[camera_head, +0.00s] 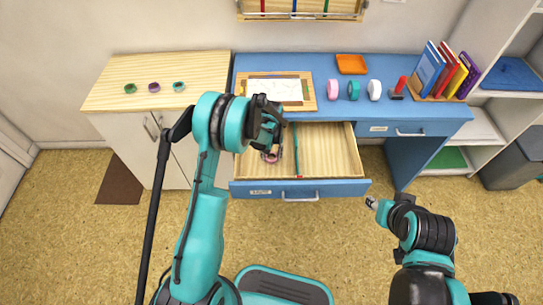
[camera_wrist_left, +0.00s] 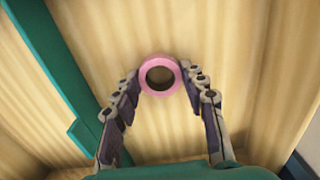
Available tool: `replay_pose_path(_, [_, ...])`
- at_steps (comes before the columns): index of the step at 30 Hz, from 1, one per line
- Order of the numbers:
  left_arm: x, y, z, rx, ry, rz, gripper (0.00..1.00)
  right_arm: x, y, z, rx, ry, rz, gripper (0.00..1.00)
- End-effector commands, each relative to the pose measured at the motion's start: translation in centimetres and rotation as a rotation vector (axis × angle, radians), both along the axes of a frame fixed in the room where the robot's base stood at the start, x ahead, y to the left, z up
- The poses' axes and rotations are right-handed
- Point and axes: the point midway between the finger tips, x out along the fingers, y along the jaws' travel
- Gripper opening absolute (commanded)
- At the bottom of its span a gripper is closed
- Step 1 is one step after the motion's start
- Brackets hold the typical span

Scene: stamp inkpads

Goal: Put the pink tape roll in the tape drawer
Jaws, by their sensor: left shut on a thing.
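My left gripper (camera_head: 273,150) is over the left compartment of the open blue-fronted drawer (camera_head: 333,187). It is shut on a pink tape roll (camera_wrist_left: 144,76); the fingertips (camera_wrist_left: 161,78) press its two sides in the left wrist view. In the head view the roll (camera_head: 270,158) is partly hidden by the gripper. Bare wooden drawer floor shows behind the roll; I cannot tell the gap between them. A teal divider (camera_head: 296,160) splits the drawer. My right gripper (camera_head: 372,203) is in front of the desk, right of the drawer, too small to read.
Another pink roll (camera_head: 333,89), a teal roll (camera_head: 353,90) and a white roll (camera_head: 374,89) stand on the blue desk (camera_head: 430,110). An orange tray (camera_head: 351,64), a drawing board (camera_head: 309,95) and books (camera_head: 430,68) are there too. The drawer's right compartment is empty.

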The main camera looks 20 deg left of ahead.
Motion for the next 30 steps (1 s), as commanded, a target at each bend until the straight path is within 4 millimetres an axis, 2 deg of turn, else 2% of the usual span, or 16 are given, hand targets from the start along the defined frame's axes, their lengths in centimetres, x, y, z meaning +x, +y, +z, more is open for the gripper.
replay_pose_path(7, [0.0, 0.0, -0.3, 0.000, 0.000, 0.000, 0.26, 0.0, 0.0, -0.3, 0.000, 0.000, 0.000, 0.40])
replay_pose_path(8, [0.0, 0.0, -0.3, 0.000, 0.000, 0.000, 0.45, 0.0, 0.0, -0.3, 0.000, 0.000, 0.000, 0.40])
replay_pose_path(10, [0.0, 0.0, -0.2, 0.000, 0.000, 0.000, 0.63, 0.0, 0.0, -0.2, 0.000, 0.000, 0.000, 0.40])
replay_pose_path(22, [0.0, 0.0, 0.4, 0.000, 0.000, 0.000, 0.63, 0.0, 0.0, 0.4, 0.000, 0.000, 0.000, 0.40])
replay_pose_path(26, [0.0, 0.0, 2.7, 0.000, 0.000, 0.000, 0.63, 0.0, 0.0, 1.3, 0.000, 0.000, 0.000, 0.40])
replay_pose_path(30, [0.0, 0.0, 6.0, 0.000, 0.000, 0.000, 0.63, 0.0, 0.0, 2.8, 0.000, 0.000, 0.000, 0.40])
